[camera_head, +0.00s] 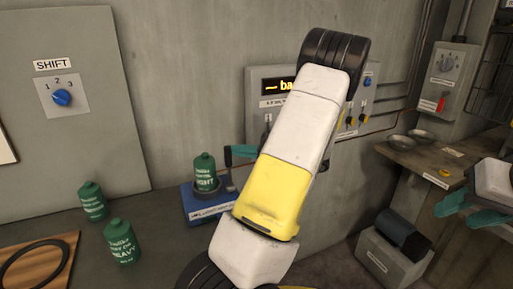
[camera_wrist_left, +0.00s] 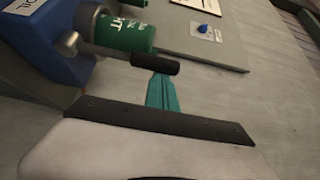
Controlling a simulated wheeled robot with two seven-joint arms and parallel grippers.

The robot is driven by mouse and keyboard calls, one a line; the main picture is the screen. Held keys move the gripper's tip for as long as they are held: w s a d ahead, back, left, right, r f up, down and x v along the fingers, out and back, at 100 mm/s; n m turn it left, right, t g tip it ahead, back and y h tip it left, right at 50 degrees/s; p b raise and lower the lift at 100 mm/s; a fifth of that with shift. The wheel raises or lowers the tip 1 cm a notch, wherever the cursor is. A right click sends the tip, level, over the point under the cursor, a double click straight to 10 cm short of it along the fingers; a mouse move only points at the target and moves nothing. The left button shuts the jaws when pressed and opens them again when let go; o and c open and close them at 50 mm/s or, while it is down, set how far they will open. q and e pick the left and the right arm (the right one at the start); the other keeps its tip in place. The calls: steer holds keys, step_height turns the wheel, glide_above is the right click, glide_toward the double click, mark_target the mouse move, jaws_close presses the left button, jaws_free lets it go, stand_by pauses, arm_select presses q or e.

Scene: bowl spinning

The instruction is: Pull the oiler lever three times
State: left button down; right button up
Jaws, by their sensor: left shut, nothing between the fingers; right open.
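The oiler (camera_head: 197,210) is a blue box on the bench at centre-left, with a green bottle marked LIGHT (camera_head: 205,172) upright in its holder. In the left wrist view the oiler's blue box (camera_wrist_left: 45,40) is at the top left. The lever's black grip (camera_wrist_left: 155,64) sticks out beside the bottle. My left gripper (camera_head: 243,151) is shut and empty beside the bottle. In the wrist view its teal fingertips lie right at the grip; I cannot tell whether they touch it. My right gripper (camera_head: 468,206) is open at the right edge, away from the oiler.
Two green bottles, one of them marked HEAVY (camera_head: 122,242), stand left of the oiler. A wooden board with a black ring (camera_head: 38,262) lies at the lower left. A SHIFT dial (camera_head: 62,97) is on the wall panel. My left arm hides part of the display panel (camera_head: 268,103).

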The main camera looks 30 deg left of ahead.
arm_select(q)
steer(key=s+d+f+n+g+y, duration=0.1)
steer(key=s+d+n, duration=0.2)
steer(key=s+d, duration=0.1)
steer(key=shift+s+d+f+y, duration=0.3)
steer(key=shift+d+y, duration=0.1)
steer(key=shift+d, duration=0.45)
steer(key=w+a+r, duration=0.1)
steer(key=w+r, duration=0.1)
steer(key=w, duration=0.2)
steer(key=f+v, duration=0.1)
steer(key=v, duration=0.7)
steer(key=shift+d+f, duration=0.15)
stand_by(0.7)
